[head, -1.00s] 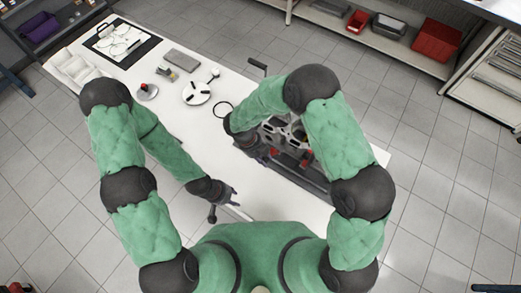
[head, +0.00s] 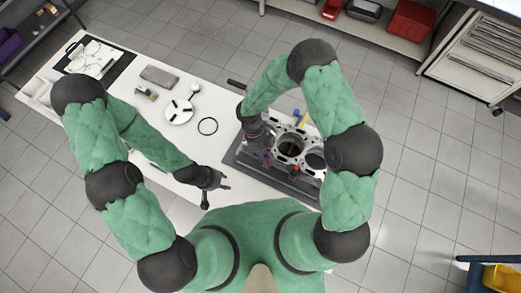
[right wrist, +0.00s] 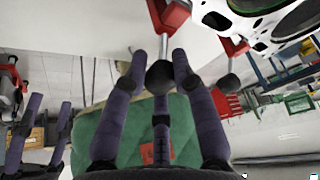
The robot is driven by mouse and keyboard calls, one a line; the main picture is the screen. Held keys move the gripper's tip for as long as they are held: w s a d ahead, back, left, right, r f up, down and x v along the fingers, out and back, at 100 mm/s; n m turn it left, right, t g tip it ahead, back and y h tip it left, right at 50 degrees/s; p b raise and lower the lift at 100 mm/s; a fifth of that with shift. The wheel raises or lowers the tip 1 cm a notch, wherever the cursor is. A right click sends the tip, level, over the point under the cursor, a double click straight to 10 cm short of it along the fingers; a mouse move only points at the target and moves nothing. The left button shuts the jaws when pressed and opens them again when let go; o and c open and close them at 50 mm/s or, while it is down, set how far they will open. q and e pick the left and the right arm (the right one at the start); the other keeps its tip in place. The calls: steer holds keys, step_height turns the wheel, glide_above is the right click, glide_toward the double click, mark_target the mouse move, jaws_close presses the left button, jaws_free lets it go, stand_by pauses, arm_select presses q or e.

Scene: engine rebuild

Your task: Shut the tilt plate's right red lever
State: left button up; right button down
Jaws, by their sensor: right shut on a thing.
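The dark tilt plate (head: 246,166) lies on the right part of the white table, with a grey engine block (head: 290,149) on it. My right gripper (head: 266,156) is at the plate's near side, left of a small red lever part (head: 296,169). In the right wrist view its purple fingers (right wrist: 160,85) close around the black knob of a lever (right wrist: 161,76) with a metal rod and red mount. A second red lever (right wrist: 236,46) with a black knob stands just right of the fingers, apart from them. My left gripper (head: 216,186) is open and empty near the table's front edge.
A black ring (head: 208,126), a white disc (head: 179,111) with dark parts and a grey block (head: 159,75) lie left of the plate. A dark mat (head: 92,55) is at the far left. The table between ring and left gripper is mostly clear.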

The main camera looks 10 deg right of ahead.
steer(key=shift+w+d+r+y, duration=0.1)
steer(key=shift+w+r+y, duration=0.1)
steer(key=shift+w, duration=0.3)
steer(key=shift+w+d+r+y, duration=0.1)
steer(key=shift+w+r, duration=0.05)
steer(key=shift+w, duration=0.35)
steer(key=c, duration=1.3)
jaws_free()
steer(key=shift+w, duration=0.1)
steer(key=o, duration=0.3)
steer(key=shift+w+d+f, duration=0.15)
steer(key=shift+d, duration=0.05)
steer(key=shift+s+a, duration=0.15)
steer(key=shift+s, duration=0.1)
